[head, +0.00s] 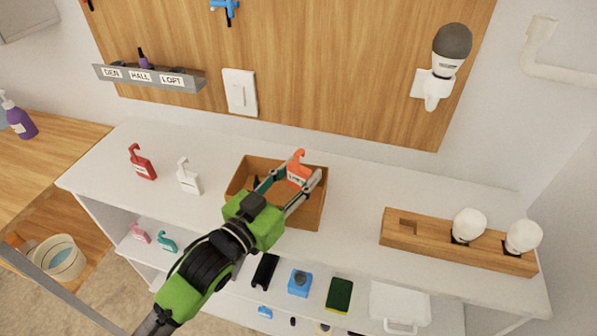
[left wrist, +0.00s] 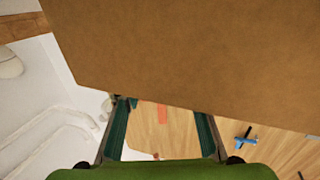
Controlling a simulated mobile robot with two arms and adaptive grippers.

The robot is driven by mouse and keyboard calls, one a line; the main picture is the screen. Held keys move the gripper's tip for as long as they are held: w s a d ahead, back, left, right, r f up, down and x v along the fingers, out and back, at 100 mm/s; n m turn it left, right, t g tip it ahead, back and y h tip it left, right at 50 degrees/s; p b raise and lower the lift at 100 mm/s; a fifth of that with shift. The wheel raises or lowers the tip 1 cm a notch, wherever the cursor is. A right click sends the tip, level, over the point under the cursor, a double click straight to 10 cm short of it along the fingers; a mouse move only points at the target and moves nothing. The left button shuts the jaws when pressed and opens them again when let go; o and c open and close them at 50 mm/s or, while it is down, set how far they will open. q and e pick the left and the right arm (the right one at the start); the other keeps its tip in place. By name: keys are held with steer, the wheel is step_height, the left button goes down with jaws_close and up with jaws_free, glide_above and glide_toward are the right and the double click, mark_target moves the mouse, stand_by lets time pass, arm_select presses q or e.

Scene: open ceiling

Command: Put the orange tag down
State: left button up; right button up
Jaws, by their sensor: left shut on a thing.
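The orange tag (head: 298,171), with a hook at its top and a white label, is held upright in my left gripper (head: 300,175). It is over the back right part of an open brown wooden box (head: 316,206) on the white counter. A small orange strip of the tag (left wrist: 162,113) shows between the fingers in the left wrist view. The gripper and arm hide part of the box, and I cannot tell whether the tag touches it. My right gripper is not in view.
A red tag (head: 143,166) and a white tag (head: 188,181) stand left of the box. A wooden block (head: 396,234) with white bulbs is at the right. Pink and teal tags (head: 167,243) sit on the lower shelf. A grey labelled rack (head: 160,83) hangs on the wall panel.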

arm_select(q)
steer(key=shift+f, duration=0.15)
steer(key=o, duration=1.1)
steer(key=shift+f, duration=0.15)
steer(key=shift+r, duration=0.25)
steer(key=shift+r+b+v, duration=0.15)
steer(key=shift+b+v, duration=0.15)
steer(key=shift+v, duration=1.7)
steer(key=shift+r+b+v, duration=0.2)
steer(key=shift+b+v, duration=0.1)
steer(key=shift+v, duration=1.7)
steer(key=shift+r+b+v, duration=0.15)
steer(key=shift+b+v, duration=0.15)
steer(key=shift+v, duration=1.65)
